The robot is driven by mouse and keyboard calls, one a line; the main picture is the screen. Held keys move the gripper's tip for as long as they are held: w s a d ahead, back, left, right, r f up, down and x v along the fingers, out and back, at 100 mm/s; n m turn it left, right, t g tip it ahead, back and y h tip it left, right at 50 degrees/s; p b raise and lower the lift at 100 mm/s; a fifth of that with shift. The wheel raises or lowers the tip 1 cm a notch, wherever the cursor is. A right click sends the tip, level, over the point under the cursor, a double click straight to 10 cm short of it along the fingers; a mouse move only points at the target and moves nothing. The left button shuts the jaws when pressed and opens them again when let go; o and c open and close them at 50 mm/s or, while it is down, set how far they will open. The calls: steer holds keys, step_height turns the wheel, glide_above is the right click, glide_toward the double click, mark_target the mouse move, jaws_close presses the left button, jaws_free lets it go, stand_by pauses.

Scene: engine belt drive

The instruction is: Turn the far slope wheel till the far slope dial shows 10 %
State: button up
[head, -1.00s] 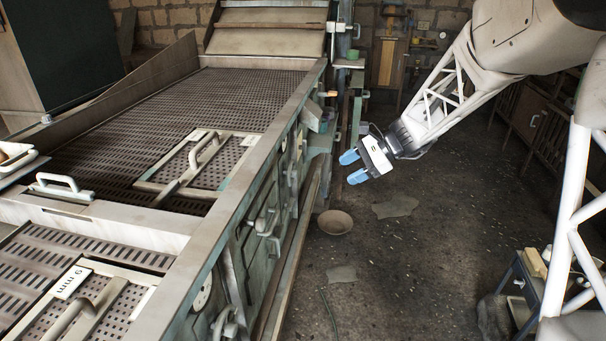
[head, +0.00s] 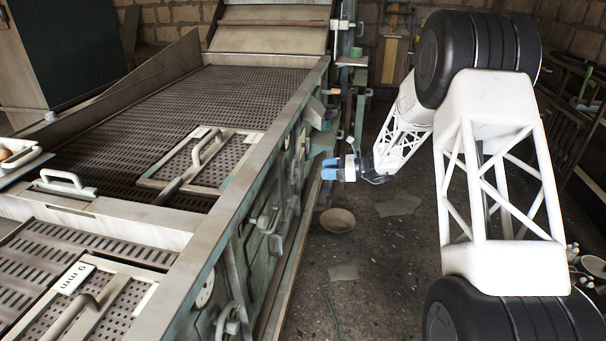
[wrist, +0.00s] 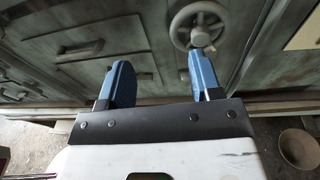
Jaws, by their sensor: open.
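My gripper (head: 330,169) is at the machine's right side wall, level with its far part. Its two blue fingers (wrist: 160,64) are open with nothing between them. In the wrist view a grey spoked handwheel (wrist: 181,24) with a round knob (wrist: 201,38) sits on the side panel, probably the far slope wheel. The right fingertip is just below the knob in the picture; I cannot tell whether they touch. The left finger is left of the wheel, over bare panel. In the head view the wheel is too small to make out surely. No far dial reading is legible.
The long sieve machine (head: 262,135) fills the left. Its side wall carries a nearer handle (head: 266,218). A long horizontal bar handle (wrist: 78,52) is left of the wheel. A bowl (head: 337,220) lies on the floor below my gripper.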

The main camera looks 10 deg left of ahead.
steer(key=w+a+f+m+t+y, duration=0.1)
steer(key=w+a+f+m, duration=0.1)
steer(key=w+f, duration=0.3)
steer(key=shift+f+y, duration=0.3)
steer(key=shift+f, duration=0.4)
steer(key=shift+a, duration=0.1)
steer(key=a, duration=0.7)
steer(key=shift+a, duration=0.4)
steer(key=c, duration=0.9)
steer(key=shift+c, duration=0.2)
